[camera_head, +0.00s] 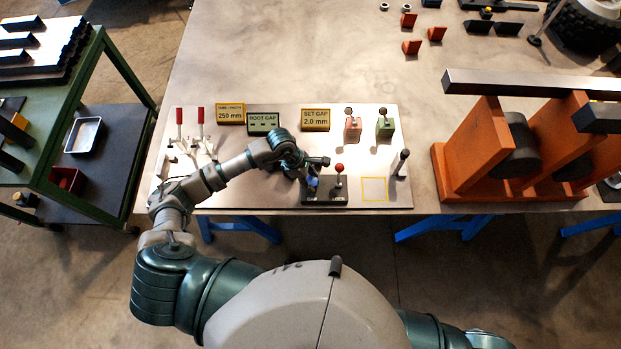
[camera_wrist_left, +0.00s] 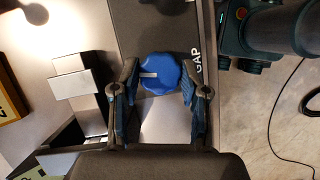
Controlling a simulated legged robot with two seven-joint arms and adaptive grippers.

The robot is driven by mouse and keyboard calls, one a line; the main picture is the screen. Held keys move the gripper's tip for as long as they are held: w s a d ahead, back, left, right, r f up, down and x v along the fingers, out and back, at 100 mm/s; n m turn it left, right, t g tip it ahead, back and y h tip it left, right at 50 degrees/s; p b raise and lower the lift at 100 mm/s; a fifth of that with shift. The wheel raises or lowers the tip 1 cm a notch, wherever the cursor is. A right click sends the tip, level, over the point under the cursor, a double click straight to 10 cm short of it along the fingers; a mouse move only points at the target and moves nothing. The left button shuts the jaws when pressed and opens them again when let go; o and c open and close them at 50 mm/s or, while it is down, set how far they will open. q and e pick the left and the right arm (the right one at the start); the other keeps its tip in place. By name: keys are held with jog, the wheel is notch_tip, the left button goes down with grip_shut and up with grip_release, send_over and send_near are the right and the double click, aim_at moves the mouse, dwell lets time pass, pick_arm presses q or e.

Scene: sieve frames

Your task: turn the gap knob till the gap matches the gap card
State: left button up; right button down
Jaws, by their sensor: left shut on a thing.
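The blue gap knob (camera_wrist_left: 160,73) with a white pointer mark sits on a dark panel lettered GAP in the left wrist view. It also shows in the head view (camera_head: 312,183) on the black control box (camera_head: 325,198). In the head view my left gripper (camera_head: 308,170) reaches the box from the left and above. The yellow gap card (camera_head: 316,120) reads SET GAP 2.0 mm. The dark ROOT GAP display (camera_head: 263,124) shows only dashes. My right gripper is out of view.
A red-topped lever (camera_head: 339,172) stands right beside the knob. Red-handled clamps (camera_head: 190,135), a 250 mm sign (camera_head: 230,113) and red and green blocks (camera_head: 385,126) stand around the board. A yellow-outlined square (camera_head: 374,189) is empty. An orange frame (camera_head: 515,160) stands at right.

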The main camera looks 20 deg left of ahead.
pick_arm(q)
jog(key=n+t, duration=0.1)
jog(key=n, duration=0.1)
jog(key=n+t, duration=0.1)
jog(key=n, duration=0.2)
jog(key=shift+r+n+y, duration=0.1)
jog(key=shift+n+y, duration=0.2)
jog(key=shift+d+n+t+y, duration=0.1)
jog(key=shift+n+t+y, duration=0.55)
jog(key=shift+n, duration=1.25)
jog(key=o, duration=1.1)
jog(key=shift+o, duration=0.2)
jog(key=v, duration=1.1)
jog(key=shift+s+r, duration=0.15)
jog(key=shift+r, duration=0.2)
